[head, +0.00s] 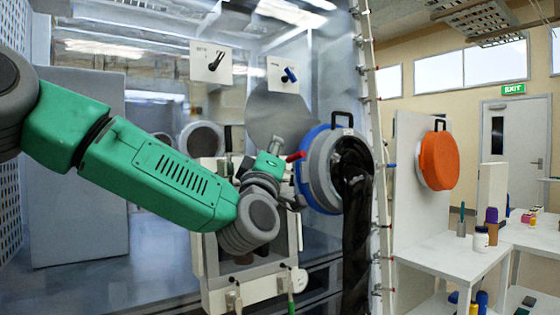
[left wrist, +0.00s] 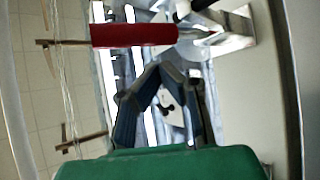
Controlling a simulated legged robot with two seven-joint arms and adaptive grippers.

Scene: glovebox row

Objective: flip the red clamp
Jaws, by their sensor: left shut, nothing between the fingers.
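The red clamp (head: 296,156) shows in the head view as a short red handle beside the left edge of the blue-ringed round port. In the left wrist view the red clamp (left wrist: 133,34) lies across the upper part, its red grip joined to a pale metal piece at its right end. My left gripper (left wrist: 160,72) is shut and empty, its fingertips below the red grip in that picture and apparently apart from it. In the head view my left gripper (head: 294,199) is small and partly hidden by my wrist, just below the red handle. My right gripper is not in view.
The blue-ringed port (head: 307,172) carries a black hanging glove (head: 357,215). A clear panel edge with several small clamps runs beside it. A black-handled switch (head: 213,62) and a blue-handled one (head: 289,74) are above. An orange round cover (head: 438,161) and white tables (head: 450,256) stand right.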

